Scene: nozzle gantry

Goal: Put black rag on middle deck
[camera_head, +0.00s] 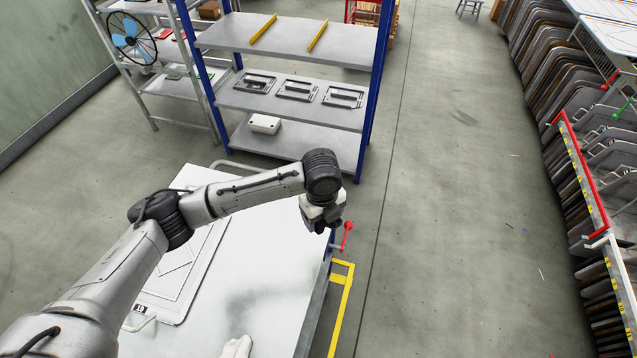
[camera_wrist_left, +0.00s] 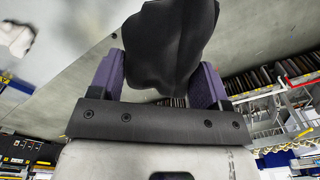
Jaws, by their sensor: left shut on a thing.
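The black rag (camera_wrist_left: 168,40) hangs in soft folds between the two purple-padded fingers of my left gripper (camera_wrist_left: 158,80), which is shut on it. In the head view my left gripper (camera_head: 324,218) is over the right edge of the white table, pointing down; the rag is hard to tell from the dark fingers there. The blue-posted rack behind has three decks. Its middle deck (camera_head: 310,113) carries three grey frame-like plates and is apart from the gripper. My right gripper is not in view.
The top deck (camera_head: 290,33) bears two yellow bars; the bottom deck (camera_head: 315,145) bears a white box (camera_head: 264,124). A red knob (camera_head: 348,226) sticks out beside the table (camera_head: 262,220). A whitish object (camera_head: 237,347) lies on its near edge. Floor at right is clear.

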